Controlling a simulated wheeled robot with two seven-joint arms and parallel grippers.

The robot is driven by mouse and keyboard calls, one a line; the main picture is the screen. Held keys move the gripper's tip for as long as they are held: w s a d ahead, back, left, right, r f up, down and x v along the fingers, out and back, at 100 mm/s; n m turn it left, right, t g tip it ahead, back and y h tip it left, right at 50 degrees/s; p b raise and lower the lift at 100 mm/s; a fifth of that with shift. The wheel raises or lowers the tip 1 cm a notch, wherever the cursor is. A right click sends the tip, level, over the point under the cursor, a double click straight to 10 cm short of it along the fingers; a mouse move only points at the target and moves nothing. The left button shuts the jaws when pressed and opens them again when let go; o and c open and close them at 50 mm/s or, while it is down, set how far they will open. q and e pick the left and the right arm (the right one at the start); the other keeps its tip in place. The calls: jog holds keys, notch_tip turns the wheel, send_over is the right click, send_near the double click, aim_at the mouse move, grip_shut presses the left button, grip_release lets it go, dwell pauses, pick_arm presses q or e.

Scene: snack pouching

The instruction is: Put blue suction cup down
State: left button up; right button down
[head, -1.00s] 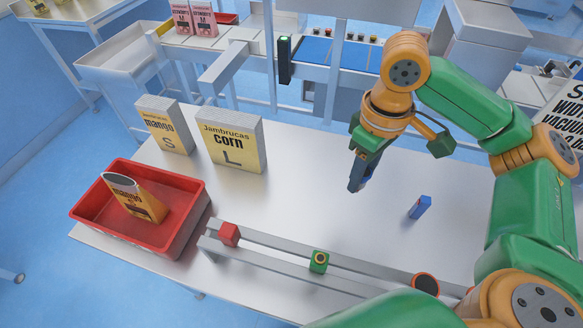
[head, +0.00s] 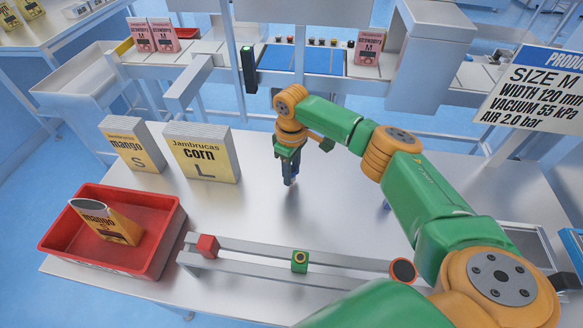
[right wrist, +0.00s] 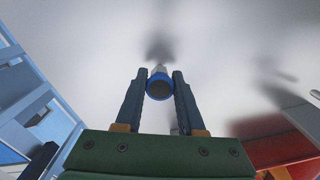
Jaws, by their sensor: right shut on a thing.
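My right gripper (head: 289,176) points down over the middle of the white table (head: 330,215), to the right of the corn pouch. In the right wrist view its fingers (right wrist: 159,82) are shut on the blue suction cup (right wrist: 160,88), a short blue cylinder with a dark round face and a pale tip. A dark shadow lies on the table just beyond the tip; I cannot tell whether the tip touches the table. In the head view the fingers mostly hide the cup. My left gripper is out of view.
A corn pouch (head: 203,155) and a mango pouch (head: 133,148) stand at the back left. A red tray (head: 160,245) holds another mango pouch (head: 108,222).

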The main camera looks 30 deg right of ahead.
jog(key=shift+w+f, duration=0.1)
jog(key=shift+f, duration=0.1)
jog(key=shift+f, duration=0.15)
jog(key=c, duration=0.5)
grip_release()
jog(key=shift+r, duration=0.2)
notch_tip(320, 180, up, 12)
jog(key=shift+r+b, duration=0.1)
jog(key=shift+b, duration=0.95)
